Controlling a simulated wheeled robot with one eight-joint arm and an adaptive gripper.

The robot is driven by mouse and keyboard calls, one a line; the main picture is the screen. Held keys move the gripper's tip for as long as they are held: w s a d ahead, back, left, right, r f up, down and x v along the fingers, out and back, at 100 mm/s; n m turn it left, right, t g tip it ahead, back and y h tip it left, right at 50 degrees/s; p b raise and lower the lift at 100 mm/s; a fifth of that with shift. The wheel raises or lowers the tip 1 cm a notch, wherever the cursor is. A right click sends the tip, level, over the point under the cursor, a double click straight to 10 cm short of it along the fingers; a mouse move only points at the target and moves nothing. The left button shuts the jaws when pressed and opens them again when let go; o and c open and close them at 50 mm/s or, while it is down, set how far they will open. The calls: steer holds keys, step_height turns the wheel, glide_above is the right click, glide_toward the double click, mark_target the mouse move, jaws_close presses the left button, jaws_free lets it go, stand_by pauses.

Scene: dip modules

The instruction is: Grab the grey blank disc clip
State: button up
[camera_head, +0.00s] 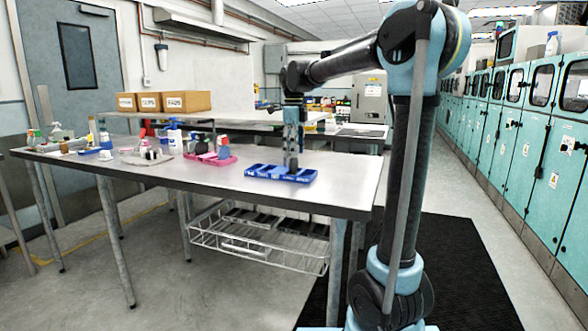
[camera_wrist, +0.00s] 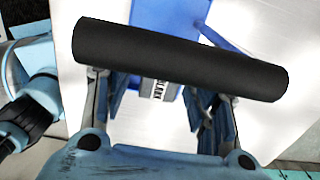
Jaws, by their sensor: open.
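A blue tray (camera_head: 262,174) with several compartments and small white lettering on its front lies on the steel bench near its front right edge. My gripper (camera_head: 293,168) points down over the right part of this tray. In the wrist view its two fingers (camera_wrist: 160,118) are apart, with the blue tray (camera_wrist: 172,25) beyond them. I cannot make out the grey blank disc clip in either view. A dark cylinder (camera_wrist: 180,60) crosses the wrist view and hides much of the tray.
A pink tray (camera_head: 212,158) with bottles stands left of the blue tray. Cardboard boxes (camera_head: 186,101) stand on a table behind. A wire basket (camera_head: 258,246) hangs below.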

jaws_close()
